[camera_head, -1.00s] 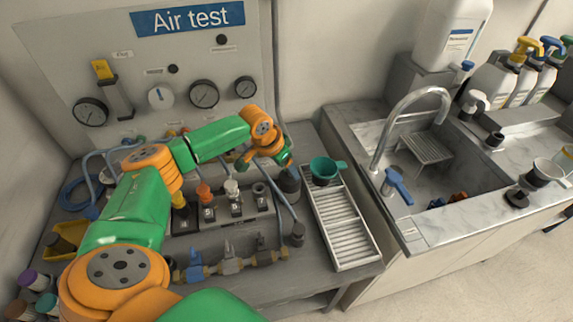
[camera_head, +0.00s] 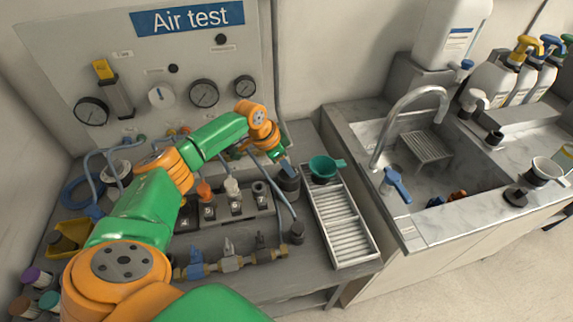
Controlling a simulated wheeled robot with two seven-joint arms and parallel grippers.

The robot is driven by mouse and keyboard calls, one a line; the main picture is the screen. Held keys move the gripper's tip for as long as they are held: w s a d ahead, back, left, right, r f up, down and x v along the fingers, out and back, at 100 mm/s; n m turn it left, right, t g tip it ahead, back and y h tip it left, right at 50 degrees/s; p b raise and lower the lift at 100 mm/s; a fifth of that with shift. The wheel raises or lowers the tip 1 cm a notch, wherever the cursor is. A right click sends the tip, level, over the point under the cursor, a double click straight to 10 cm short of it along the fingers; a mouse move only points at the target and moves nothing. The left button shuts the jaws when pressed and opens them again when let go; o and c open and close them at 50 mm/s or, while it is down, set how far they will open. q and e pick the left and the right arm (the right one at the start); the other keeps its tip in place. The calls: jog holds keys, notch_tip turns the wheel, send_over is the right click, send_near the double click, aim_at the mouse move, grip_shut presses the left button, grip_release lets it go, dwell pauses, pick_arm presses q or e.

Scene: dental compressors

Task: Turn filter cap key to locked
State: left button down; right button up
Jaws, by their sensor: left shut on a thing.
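My left gripper (camera_head: 285,163) is at the top of a dark grey canister (camera_head: 289,185), at the back right of the grey bench, just left of the green cup. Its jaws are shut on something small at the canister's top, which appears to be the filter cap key. The fingers and wrist hide most of the key, so I cannot tell its angle or whether it is locked. My right gripper is not in view.
A numbered block (camera_head: 222,207) with several fittings and a brass valve row (camera_head: 231,260) lie left and in front. A gauge panel (camera_head: 180,60) stands behind; a sink (camera_head: 440,170) is right.

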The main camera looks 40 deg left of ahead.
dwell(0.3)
pick_arm(q)
jog(key=shift+c, duration=2.4)
grip_release()
jog(key=b+v, duration=0.1)
jog(key=v, duration=0.6)
jog(key=shift+a, duration=0.1)
